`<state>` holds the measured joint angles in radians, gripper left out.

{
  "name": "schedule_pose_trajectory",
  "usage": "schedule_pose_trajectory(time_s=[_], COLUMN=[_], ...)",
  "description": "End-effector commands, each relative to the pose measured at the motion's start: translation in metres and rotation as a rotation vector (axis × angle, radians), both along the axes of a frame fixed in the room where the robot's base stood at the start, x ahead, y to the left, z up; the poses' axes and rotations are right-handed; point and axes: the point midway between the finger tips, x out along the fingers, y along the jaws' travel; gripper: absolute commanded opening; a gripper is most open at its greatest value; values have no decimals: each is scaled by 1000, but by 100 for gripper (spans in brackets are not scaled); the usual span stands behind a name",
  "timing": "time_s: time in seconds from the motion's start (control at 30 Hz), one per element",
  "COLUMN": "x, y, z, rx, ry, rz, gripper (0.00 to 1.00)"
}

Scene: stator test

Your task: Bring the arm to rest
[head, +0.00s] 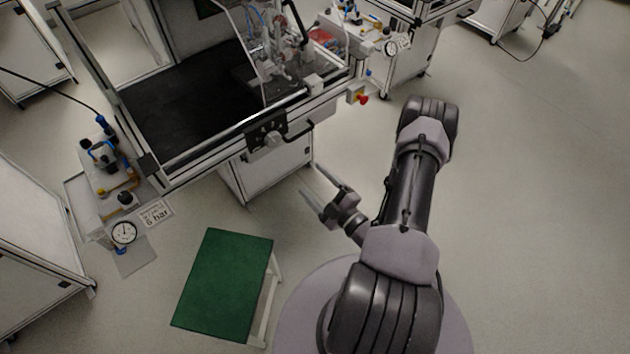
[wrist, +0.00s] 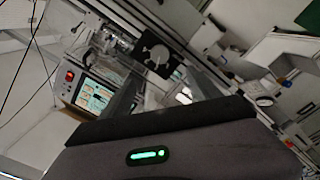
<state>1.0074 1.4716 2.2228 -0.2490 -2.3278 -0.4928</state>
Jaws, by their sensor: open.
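My arm (head: 408,200) stands on its round base at the lower right of the head view, folded with its elbow up. My gripper (head: 309,179) points up and left in the head view, in front of the workstation. Its two thin fingers are apart, with nothing visible between them. In the wrist view, a dark body with a green light fills the lower part and hides what lies below.
The workstation (head: 195,105) with a black top is up and left of my gripper. A green-topped stand (head: 225,285) is at lower left. A pressure gauge (head: 123,232) sits by the left cabinet. A screen (wrist: 93,97) shows in the wrist view. Floor at right is clear.

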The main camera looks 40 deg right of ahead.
Motion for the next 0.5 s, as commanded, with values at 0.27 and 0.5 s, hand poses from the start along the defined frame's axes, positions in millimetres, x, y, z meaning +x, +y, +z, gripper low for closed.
schedule_pose_trajectory(time_s=[0.27,0.5], x=[2,88], y=[-1,-58], z=[0,58], rx=[-1,75], ry=[4,298], rz=[0,-112], gripper=[72,72])
